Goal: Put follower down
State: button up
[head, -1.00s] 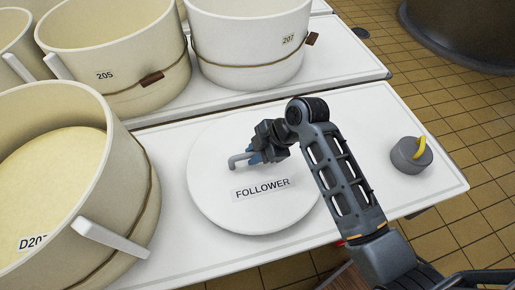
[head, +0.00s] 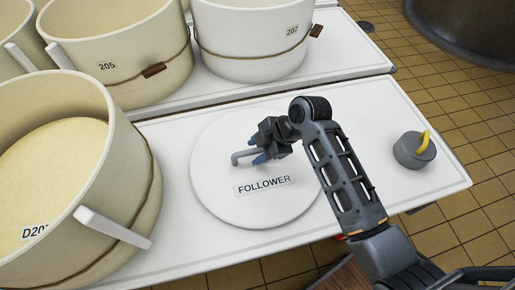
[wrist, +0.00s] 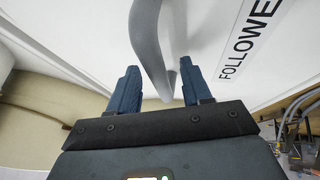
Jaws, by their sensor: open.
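The follower (head: 225,201) is a round white disc with a FOLLOWER label and a grey bent handle (head: 243,155). It lies flat on the white table, to the right of the vat D207. My gripper (head: 256,150) is over the disc, at the handle. In the wrist view my gripper (wrist: 157,88) is open, its two blue fingers apart. The grey handle (wrist: 147,40) runs between or just beyond them, with a gap on either side. The disc's label (wrist: 248,38) shows at the upper right there. My arm hides part of the disc's right side.
The vat D207 (head: 125,170) with a pale yellow filling stands close at left. Vats 205 (head: 105,45) and 207 (head: 250,50) stand on the table behind. A grey weight with a yellow handle (head: 412,152) sits at right. The white table (head: 385,115) is bare between.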

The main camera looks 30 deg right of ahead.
jog(key=p+v, duration=0.1)
jog(key=v, duration=1)
jog(key=shift+r+p, duration=0.3)
jog(key=shift+s+d, duration=0.1)
jog(key=shift+d, duration=0.05)
jog(key=s+a+f+m+t+h, duration=0.1)
jog(key=s+f+m+t+h, duration=0.1)
jog(key=s+m, duration=0.35)
jog(key=s+a+f+m+t+h, duration=0.2)
jog(key=s+m, duration=0.1)
jog(key=s, duration=0.5)
jog(key=s+a+r+m+t, duration=0.1)
jog(key=s+r+m+t, duration=0.5)
jog(key=s+r, duration=0.9)
jog(key=shift+s+a+r+t, duration=0.3)
jog(key=shift+r, duration=0.7)
